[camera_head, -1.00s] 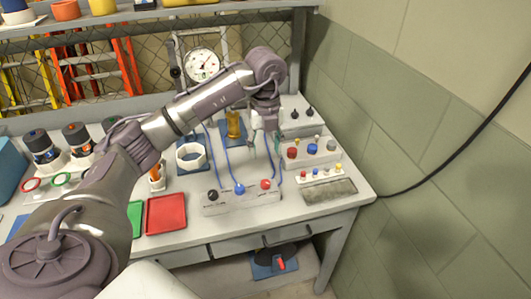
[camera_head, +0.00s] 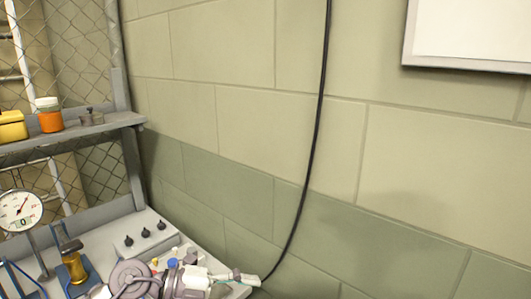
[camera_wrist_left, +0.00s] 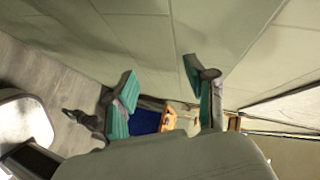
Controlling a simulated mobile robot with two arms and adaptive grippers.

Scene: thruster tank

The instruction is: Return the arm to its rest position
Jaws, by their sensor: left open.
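In the head view, part of my left arm (camera_head: 140,281) shows at the bottom edge, in front of the bench's right end. The wrist view shows my left gripper (camera_wrist_left: 163,98) with its two teal-padded fingers spread wide apart. Nothing is held between them. A blue and orange thing shows beyond the fingers, too small to name. My right gripper is in neither view.
A dial gauge (camera_head: 20,210), a brass-coloured fitting (camera_head: 73,265) and a box with black knobs (camera_head: 145,237) stand on the bench. A shelf (camera_head: 75,133) holds an orange jar (camera_head: 49,114). A black cable (camera_head: 312,150) hangs along the tiled wall (camera_head: 420,160).

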